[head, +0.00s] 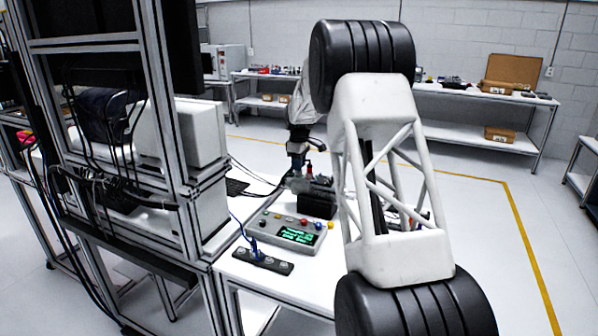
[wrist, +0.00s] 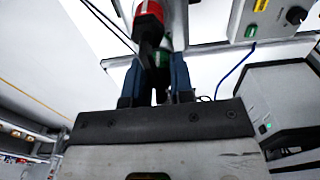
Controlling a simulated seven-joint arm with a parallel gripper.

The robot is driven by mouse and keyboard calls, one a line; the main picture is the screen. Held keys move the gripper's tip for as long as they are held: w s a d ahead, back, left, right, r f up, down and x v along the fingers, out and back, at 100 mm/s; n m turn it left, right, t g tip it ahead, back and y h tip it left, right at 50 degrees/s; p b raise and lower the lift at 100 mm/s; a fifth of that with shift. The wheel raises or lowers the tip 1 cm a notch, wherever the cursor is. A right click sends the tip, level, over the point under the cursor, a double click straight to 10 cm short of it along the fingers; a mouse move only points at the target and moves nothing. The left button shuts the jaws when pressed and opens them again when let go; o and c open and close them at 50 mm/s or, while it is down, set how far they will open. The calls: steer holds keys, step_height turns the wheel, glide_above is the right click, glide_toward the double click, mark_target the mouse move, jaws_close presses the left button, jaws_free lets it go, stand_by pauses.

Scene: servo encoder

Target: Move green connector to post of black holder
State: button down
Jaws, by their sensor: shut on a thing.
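My gripper (wrist: 157,65) shows in the wrist view with its two blue fingers close together around a dark green part, which appears to be the green connector (wrist: 146,50). A red body with a pale band (wrist: 149,14) sits just beyond it; I cannot tell whether they are joined. In the head view my gripper (head: 298,182) is small and dark at the back of the table, left of the black block, and the green connector cannot be made out there. The black holder (head: 278,266) is a flat strip with round posts at the table's front left. A blue connector (head: 254,247) with a cable stands on it.
A grey control box (head: 266,234) with a green-lit display and coloured buttons stands behind the holder. A black block (head: 317,203) is behind the box. A metal frame with cables (head: 180,190) borders the table on the left.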

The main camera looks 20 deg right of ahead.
steer(key=shift+r, duration=0.15)
steer(key=shift+r, duration=2.5)
steer(key=s+a+f, duration=0.4)
steer(key=s+a, duration=0.6)
steer(key=s, duration=0.4)
steer(key=s+a+f, duration=0.4)
steer(key=s+a, duration=0.6)
steer(key=s, duration=0.4)
steer(key=shift+s+a, duration=0.2)
steer(key=shift+a, duration=0.05)
steer(key=shift+f, duration=0.2)
steer(key=shift+f, duration=3.8)
